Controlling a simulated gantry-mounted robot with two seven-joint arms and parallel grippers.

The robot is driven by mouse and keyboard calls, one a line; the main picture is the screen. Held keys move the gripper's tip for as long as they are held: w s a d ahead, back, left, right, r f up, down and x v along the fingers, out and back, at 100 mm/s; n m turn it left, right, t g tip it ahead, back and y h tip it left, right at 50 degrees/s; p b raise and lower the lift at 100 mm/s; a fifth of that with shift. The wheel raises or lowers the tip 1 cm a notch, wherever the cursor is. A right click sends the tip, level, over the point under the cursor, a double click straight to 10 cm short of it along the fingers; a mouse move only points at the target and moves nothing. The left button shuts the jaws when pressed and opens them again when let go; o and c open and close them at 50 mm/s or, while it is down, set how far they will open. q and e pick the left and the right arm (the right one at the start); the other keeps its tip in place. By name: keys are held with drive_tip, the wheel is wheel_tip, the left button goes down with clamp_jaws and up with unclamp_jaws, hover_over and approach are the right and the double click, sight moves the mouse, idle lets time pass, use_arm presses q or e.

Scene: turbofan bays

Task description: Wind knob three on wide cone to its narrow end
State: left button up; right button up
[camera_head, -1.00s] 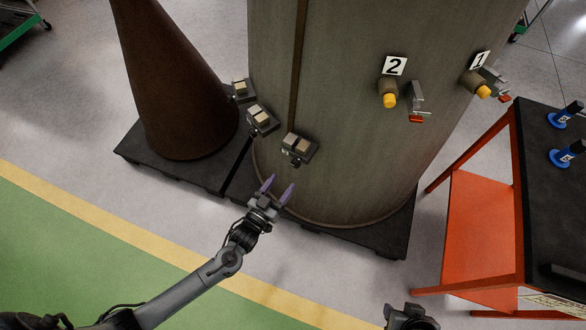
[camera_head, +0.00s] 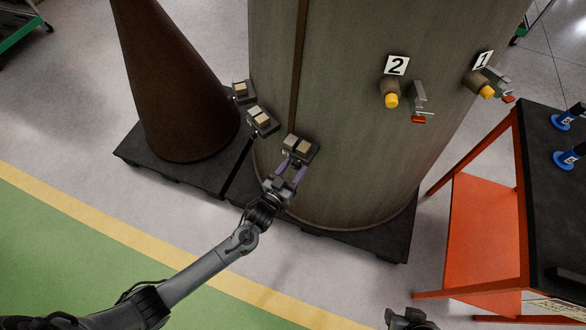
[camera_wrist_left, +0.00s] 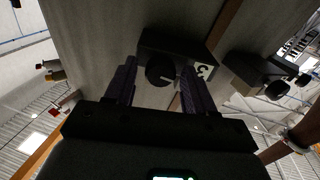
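The wide cone (camera_head: 365,150) is the large grey-brown body on a dark pallet. A small dark box (camera_head: 300,148) with pale blocks on top sits low on its side. In the left wrist view this box (camera_wrist_left: 185,45) bears a white label that looks like a 3 (camera_wrist_left: 202,70).
Two similar boxes (camera_head: 262,121) (camera_head: 243,92) stand to the left, near the dark narrow cone (camera_head: 178,90). Yellow knobs by labels 2 (camera_head: 397,65) and 1 (camera_head: 483,60) are higher on the wide cone. An orange-framed cart (camera_head: 480,230) stands at right.

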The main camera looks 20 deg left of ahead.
use_arm(q)
drive_tip(key=c, duration=0.8)
drive_tip(key=shift+c, duration=0.2)
